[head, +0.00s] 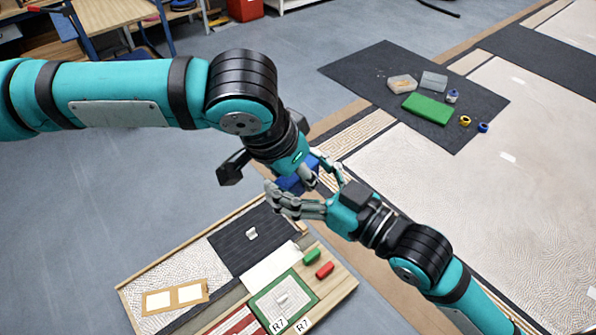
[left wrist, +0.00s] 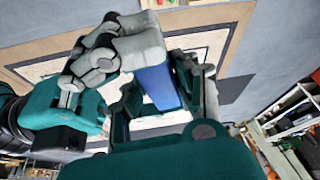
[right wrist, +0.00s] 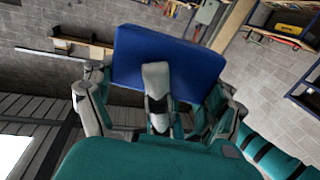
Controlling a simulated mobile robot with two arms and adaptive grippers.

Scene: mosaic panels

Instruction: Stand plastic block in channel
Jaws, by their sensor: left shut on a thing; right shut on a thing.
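A blue plastic block (head: 292,184) is held in the air between my two grippers, mostly hidden by fingers in the head view. My left gripper (head: 312,172) comes from above and is shut on it. My right gripper (head: 303,190) comes from the lower right and is also shut on it. In the left wrist view the block (left wrist: 158,88) stands between the fingers, with right-hand fingers beside it. In the right wrist view its broad blue face (right wrist: 200,65) shows behind a finger. A grey strip (head: 207,312) on the panel board may be the channel; I cannot tell.
The board below carries a black ridged panel (head: 240,238), a green-framed tile (head: 262,301), a green block (head: 312,256) and a red block (head: 324,270). A dark mat (head: 345,69) at upper right holds a green pad (head: 427,108) and small containers.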

